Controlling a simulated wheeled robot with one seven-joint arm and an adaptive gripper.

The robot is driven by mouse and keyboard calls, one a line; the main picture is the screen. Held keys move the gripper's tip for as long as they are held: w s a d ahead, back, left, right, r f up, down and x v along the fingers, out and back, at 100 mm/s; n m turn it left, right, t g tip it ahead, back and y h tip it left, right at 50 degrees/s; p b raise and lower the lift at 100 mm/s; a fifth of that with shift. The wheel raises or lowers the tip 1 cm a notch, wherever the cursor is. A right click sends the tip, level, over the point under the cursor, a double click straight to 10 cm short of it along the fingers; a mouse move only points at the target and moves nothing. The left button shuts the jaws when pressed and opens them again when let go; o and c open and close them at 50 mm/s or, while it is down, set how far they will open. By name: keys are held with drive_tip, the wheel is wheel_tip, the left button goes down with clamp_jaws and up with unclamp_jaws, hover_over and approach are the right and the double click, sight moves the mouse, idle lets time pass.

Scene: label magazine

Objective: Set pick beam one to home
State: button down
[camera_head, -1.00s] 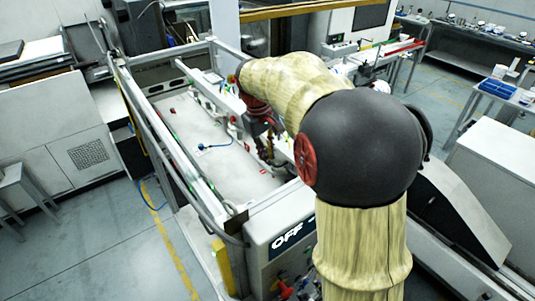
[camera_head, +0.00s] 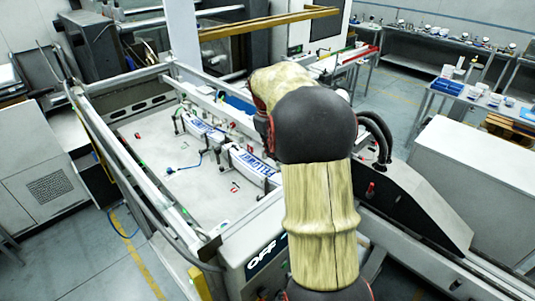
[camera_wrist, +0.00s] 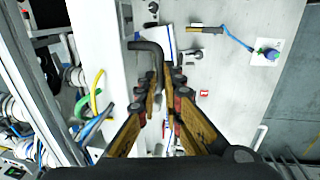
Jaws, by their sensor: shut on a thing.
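The pick beam, a long white-grey rail (camera_head: 212,108), spans the label magazine from the back toward my arm in the head view. In the wrist view a broad white beam face (camera_wrist: 97,45) runs along the left of my gripper. My gripper (camera_wrist: 163,88) has tan fingers with dark, red-edged pads. They are shut around a black bent handle (camera_wrist: 151,47), whose crank end points left. In the head view my arm hides the gripper and the handle. I cannot read which beam is number one.
The magazine's pale bed (camera_head: 165,160) lies left of the beam, with a blue cable (camera_head: 185,168) on it. Blue-lettered strips (camera_head: 250,163) lie near the beam. A panel marked OFF (camera_head: 264,254) is at the front. Yellow and green hoses (camera_wrist: 95,92) crowd the wrist view's left.

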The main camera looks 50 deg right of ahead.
drive_tip(key=c, duration=1.9)
unclamp_jaws()
drive_tip(key=r, duration=0.4)
drive_tip(key=a+r, duration=0.1)
drive_tip(key=r, duration=0.3)
drive_tip(key=a+r, duration=0.1)
drive_tip(key=r, duration=0.2)
drive_tip(key=shift+r, duration=0.4)
drive_tip(key=shift+f, duration=0.1)
